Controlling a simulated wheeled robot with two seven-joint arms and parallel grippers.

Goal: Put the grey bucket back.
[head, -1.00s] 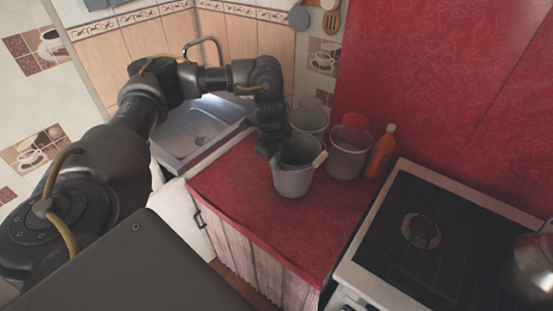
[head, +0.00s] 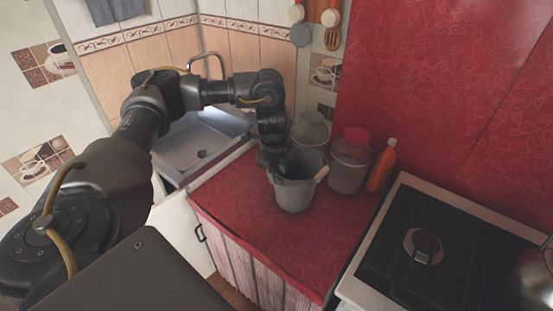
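The grey bucket (head: 294,194) stands upright on the red counter (head: 247,205), near its middle. It has a pale grip (head: 322,173) at its right side. My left gripper (head: 273,161) comes down from above at the bucket's left rim. Its fingertips are dark against the bucket's dark inside, so I cannot tell whether they are open or shut on the rim. My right gripper is not in view.
Behind the bucket stand a clear-looking container (head: 310,129), a pail with a red lid (head: 349,167) and an orange bottle (head: 382,165). A sink (head: 190,150) lies to the left, a stove (head: 400,240) to the right. The counter's front part is clear.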

